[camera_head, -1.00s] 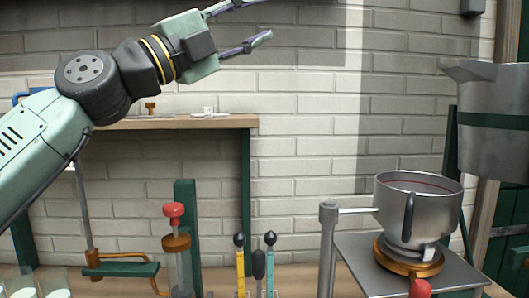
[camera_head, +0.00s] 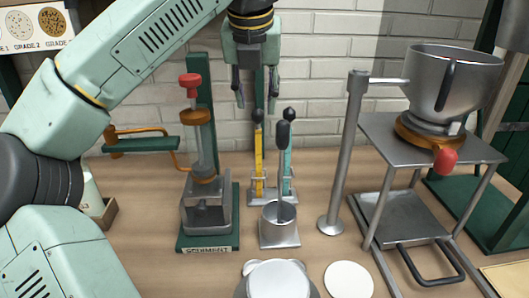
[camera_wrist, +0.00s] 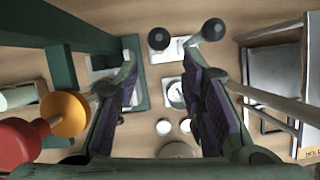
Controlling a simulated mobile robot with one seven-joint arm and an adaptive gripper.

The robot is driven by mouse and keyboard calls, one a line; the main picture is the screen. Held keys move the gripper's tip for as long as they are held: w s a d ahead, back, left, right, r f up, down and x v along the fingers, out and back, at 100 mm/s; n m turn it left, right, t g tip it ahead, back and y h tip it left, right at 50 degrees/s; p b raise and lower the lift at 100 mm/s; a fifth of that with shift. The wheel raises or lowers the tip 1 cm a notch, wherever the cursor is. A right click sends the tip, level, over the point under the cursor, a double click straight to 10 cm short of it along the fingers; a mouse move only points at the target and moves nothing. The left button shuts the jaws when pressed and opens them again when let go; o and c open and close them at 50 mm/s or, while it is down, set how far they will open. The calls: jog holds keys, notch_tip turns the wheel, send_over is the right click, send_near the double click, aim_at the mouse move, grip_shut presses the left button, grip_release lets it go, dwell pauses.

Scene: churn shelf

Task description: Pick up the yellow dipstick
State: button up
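The yellow dipstick (camera_head: 258,160) stands upright in a small rack (camera_head: 257,192) at the back of the bench, with a dark round knob on top. A teal dipstick (camera_head: 288,165) stands to its right. My gripper (camera_head: 254,92) points down above the rack, its fingertips just above the yellow dipstick's knob. The fingers are apart and nothing shows between them as held. In the wrist view, my gripper (camera_wrist: 163,75) is also open; two dark knobs show near the top, and I cannot tell which is which there.
A metal cup with a dark-handled tool (camera_head: 283,140) stands in front of the rack. A sediment stand (camera_head: 207,215) with a red knob is close left. A grey post (camera_head: 345,150) and metal stand with a pot (camera_head: 452,85) are right. A white disc (camera_head: 348,280) lies in front.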

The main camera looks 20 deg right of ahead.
aim_at(257, 123)
jog(key=x, duration=0.4)
jog(key=shift+r, duration=0.1)
jog(key=shift+w+p+x, duration=0.15)
jog(key=shift+p+x, duration=0.35)
jog(key=shift+x, duration=0.9)
jog(key=shift+w+p+x, duration=0.1)
jog(key=shift+p+x, duration=0.4)
jog(key=shift+x, duration=0.9)
jog(key=shift+d+r, duration=0.1)
grip_shut()
